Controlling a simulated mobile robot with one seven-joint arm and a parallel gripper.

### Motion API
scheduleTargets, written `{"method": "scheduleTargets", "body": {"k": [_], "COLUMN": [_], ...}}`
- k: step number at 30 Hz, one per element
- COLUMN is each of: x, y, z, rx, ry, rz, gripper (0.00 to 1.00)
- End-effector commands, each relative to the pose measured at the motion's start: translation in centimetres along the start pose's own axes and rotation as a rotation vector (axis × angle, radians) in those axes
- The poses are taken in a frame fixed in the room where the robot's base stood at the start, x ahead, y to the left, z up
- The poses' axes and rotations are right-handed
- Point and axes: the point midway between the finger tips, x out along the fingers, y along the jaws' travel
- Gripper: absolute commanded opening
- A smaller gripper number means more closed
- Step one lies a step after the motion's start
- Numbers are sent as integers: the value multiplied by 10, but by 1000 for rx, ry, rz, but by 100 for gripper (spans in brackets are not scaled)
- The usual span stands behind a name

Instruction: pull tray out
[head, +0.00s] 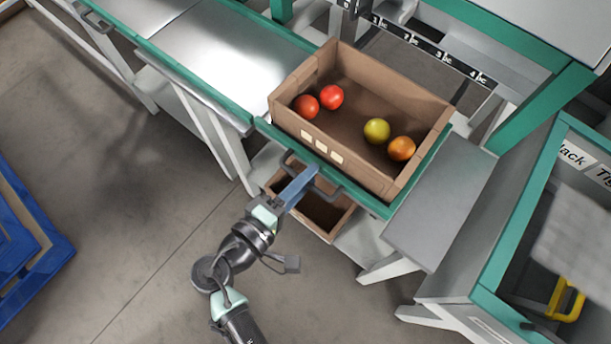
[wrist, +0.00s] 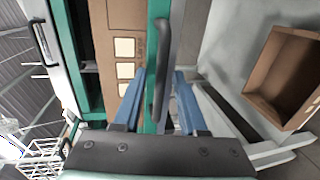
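The tray (head: 374,203) has a green front edge and a dark bar handle (head: 330,191); a cardboard box stands on it. In the wrist view the green edge (wrist: 154,14) and the handle (wrist: 160,72) run up the middle. My gripper (head: 312,172) is at the tray's front, at the handle. In the wrist view my gripper (wrist: 159,78) has its two blue fingers apart, one on each side of the handle, with gaps showing. Whether the fingertips reach past the bar I cannot tell.
The cardboard box (head: 318,147) holds two red tomatoes (head: 318,100), a yellow one (head: 377,131) and an orange one (head: 401,148). Another open box (head: 322,213) sits below the tray. A numbered rail (head: 425,45) lies behind. Clear floor (head: 150,220) is left of my arm.

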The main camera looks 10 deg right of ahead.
Motion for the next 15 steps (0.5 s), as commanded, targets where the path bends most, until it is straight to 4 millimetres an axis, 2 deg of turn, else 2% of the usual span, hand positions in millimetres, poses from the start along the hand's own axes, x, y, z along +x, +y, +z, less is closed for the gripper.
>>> {"method": "scheduleTargets", "body": {"k": [15], "x": [-2], "y": [0], "z": [0], "rx": [0], "ry": [1], "rz": [0], "gripper": [44]}}
